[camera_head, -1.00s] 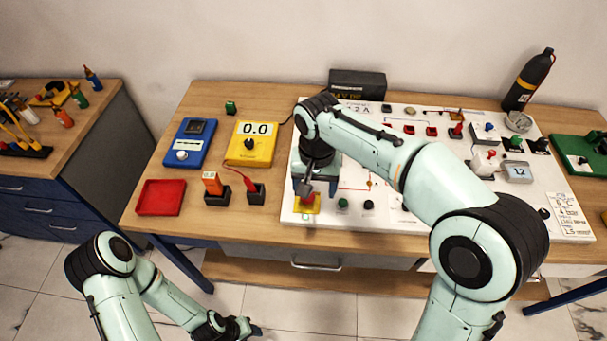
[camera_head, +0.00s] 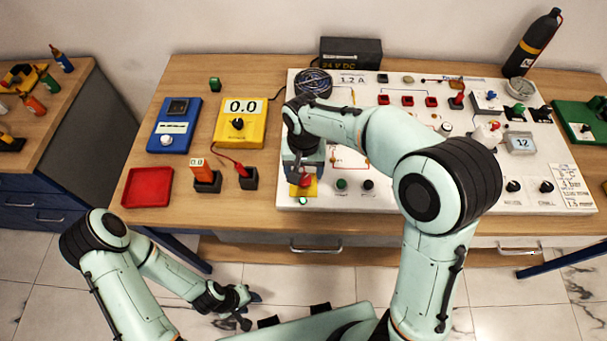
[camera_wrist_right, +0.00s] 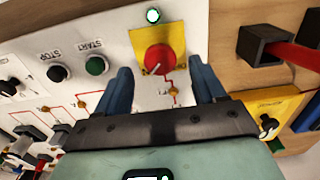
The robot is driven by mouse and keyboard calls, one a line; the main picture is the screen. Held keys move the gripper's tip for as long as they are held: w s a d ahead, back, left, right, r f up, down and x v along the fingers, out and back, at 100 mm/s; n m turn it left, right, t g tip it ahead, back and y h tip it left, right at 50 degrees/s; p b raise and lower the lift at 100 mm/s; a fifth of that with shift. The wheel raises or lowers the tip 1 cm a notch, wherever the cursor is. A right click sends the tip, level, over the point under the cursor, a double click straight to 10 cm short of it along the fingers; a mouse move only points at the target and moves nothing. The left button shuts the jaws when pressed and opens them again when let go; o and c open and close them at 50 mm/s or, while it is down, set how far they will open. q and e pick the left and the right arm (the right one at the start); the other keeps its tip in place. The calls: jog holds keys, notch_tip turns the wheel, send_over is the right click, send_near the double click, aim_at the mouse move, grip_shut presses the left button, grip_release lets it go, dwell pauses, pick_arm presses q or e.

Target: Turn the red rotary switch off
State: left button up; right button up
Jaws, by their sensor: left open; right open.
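The red rotary switch (camera_wrist_right: 159,60) sits on a yellow plate (camera_wrist_right: 171,36) on the white panel. In the right wrist view it lies just beyond and between the two blue fingers of my right gripper (camera_wrist_right: 160,85), which is open and empty. In the head view the red switch (camera_head: 305,181) shows just below my right gripper (camera_head: 303,168), partly covered by it. A lit lamp (camera_wrist_right: 153,15) is beside the yellow plate. My left gripper (camera_head: 243,305) is open and empty, low in front of the table, away from the panel.
Green (camera_head: 341,184) and black (camera_head: 368,185) push buttons sit right of the switch. Left of the panel are a yellow meter (camera_head: 226,130), probe holders (camera_head: 207,182) and a red tray (camera_head: 148,187). Wooden table shows between the tray and panel.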

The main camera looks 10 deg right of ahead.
aim_at(304, 181)
pick_arm(q)
jog(key=shift+s+f, duration=0.1)
jog(key=shift+f, duration=0.05)
pick_arm(e)
jog(key=shift+f, duration=1.45)
jog(key=c, duration=1.1)
jog(key=shift+o, duration=0.3)
